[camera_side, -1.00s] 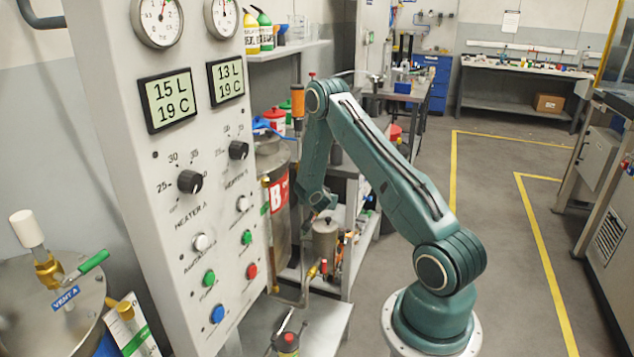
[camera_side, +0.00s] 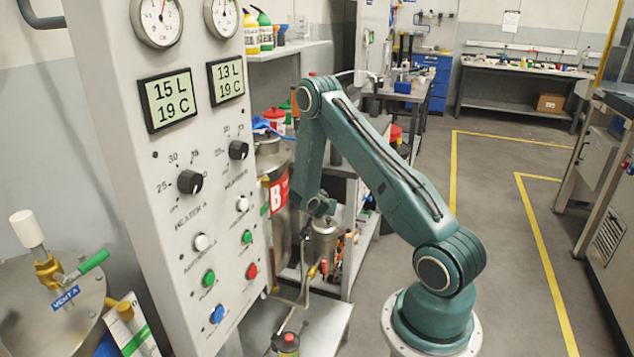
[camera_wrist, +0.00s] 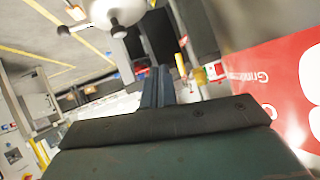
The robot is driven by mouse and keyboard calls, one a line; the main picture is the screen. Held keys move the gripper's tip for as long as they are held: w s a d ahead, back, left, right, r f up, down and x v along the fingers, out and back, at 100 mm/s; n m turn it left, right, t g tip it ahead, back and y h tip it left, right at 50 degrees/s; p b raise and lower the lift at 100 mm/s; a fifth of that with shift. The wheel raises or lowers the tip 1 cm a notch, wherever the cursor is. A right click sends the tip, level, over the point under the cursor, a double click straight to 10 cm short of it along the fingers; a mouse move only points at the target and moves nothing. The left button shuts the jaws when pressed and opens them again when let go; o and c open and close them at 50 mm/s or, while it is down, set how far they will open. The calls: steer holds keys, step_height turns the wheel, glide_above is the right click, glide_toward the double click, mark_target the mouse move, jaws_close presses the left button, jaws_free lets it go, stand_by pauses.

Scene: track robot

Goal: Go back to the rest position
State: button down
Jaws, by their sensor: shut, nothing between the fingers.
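My gripper (camera_wrist: 157,86) shows in the wrist view as two dark fingers side by side, pressed together with nothing between them. In the side view my arm is bent, with the elbow high and the forearm hanging down. Its wrist end is beside tank B (camera_side: 277,185), right of the control panel (camera_side: 150,100). The fingertips are too small or hidden to make out there. The red label (camera_wrist: 275,85) fills the right of the wrist view, close to the gripper.
A small metal pot (camera_side: 325,240) stands just below my wrist, with pipes and a valve near it. A low metal shelf (camera_side: 325,328) lies in front. Vent tank A (camera_side: 25,320) is at the far left. The floor (camera_side: 500,220) to the right is clear.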

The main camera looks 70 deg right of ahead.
steer(key=a+r+n+t+y, duration=0.1)
steer(key=a+r+n+y, duration=0.4)
steer(key=a+r, duration=1.6)
steer(key=s+a+r+n+y, duration=0.3)
steer(key=s+a+r+n, duration=0.15)
steer(key=s+a, duration=0.5)
steer(key=s+a+r+n+y, duration=0.35)
steer(key=s+a+n, duration=0.25)
steer(key=s+a, duration=0.3)
steer(key=w+d+f+m+h, duration=0.2)
steer(key=w+d+m+h, duration=0.25)
steer(key=w+d, duration=0.8)
steer(key=w+d+f+g+h, duration=0.1)
steer(key=w+d+f+h, duration=0.2)
steer(key=d, duration=0.7)
steer(key=w+d+f+h, duration=0.1)
steer(key=d+f+h, duration=0.3)
steer(key=d, duration=0.6)
steer(key=d+f+n+t+h, duration=0.1)
steer(key=d+f+n+h, duration=0.3)
steer(key=d+f, duration=0.35)
step_height(320, 180, down, 11)
steer(key=n+t+y, duration=0.2)
steer(key=n+t, duration=0.1)
steer(key=n, duration=0.3)
steer(key=shift+w+d+t, duration=0.25)
steer(key=shift+w+t, duration=0.05)
steer(key=shift+w, duration=0.05)
